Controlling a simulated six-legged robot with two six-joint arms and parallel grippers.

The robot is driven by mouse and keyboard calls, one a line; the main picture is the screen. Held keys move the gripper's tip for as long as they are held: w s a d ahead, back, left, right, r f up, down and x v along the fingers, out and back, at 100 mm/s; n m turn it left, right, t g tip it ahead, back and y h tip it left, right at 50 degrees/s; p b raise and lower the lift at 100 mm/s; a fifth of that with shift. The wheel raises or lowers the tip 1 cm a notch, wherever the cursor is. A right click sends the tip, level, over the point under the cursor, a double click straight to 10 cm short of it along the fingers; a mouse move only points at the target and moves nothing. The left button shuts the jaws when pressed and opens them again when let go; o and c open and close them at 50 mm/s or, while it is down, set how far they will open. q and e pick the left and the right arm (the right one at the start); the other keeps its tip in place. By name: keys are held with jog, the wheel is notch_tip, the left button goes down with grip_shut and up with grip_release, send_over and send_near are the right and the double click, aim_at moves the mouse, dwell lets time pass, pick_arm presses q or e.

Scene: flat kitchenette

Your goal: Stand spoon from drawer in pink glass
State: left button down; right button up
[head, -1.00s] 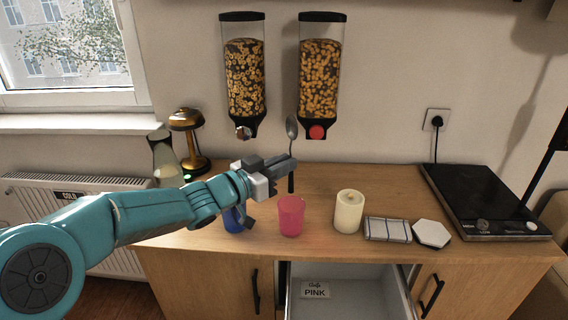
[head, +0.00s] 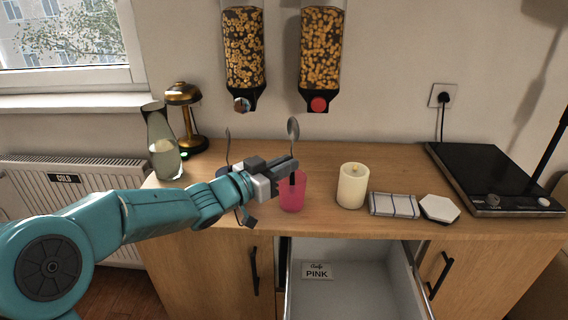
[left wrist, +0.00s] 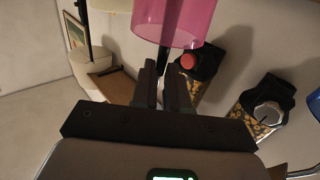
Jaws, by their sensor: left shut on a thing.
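My left gripper (head: 290,165) is shut on the spoon (head: 293,128), which is upright with its metal bowl up and its dark handle down. The pink glass (head: 293,195) stands on the counter just below the gripper. The handle's lower part (left wrist: 163,60) reaches the glass's rim; how far it goes inside is hard to tell. The left wrist view shows the pink glass (left wrist: 175,18) just beyond the fingertips. The drawer (head: 350,288) is open, with a card reading PINK (head: 317,271) in it. My right gripper is not in view.
A blue cup (head: 222,171), mostly hidden by my left arm, has another utensil (head: 227,145) rising by it. A candle (head: 352,186), a folded cloth (head: 394,205) and a white hexagonal piece (head: 439,208) lie right of the glass. Cereal dispensers (head: 322,50) hang above.

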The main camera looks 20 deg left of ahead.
pick_arm(q)
jog(key=shift+f, duration=0.1)
jog(key=c, duration=1.1)
grip_release()
jog(key=shift+o, duration=0.2)
jog(key=v, duration=1.6)
jog(key=shift+s+p, duration=0.15)
jog(key=shift+p, duration=0.3)
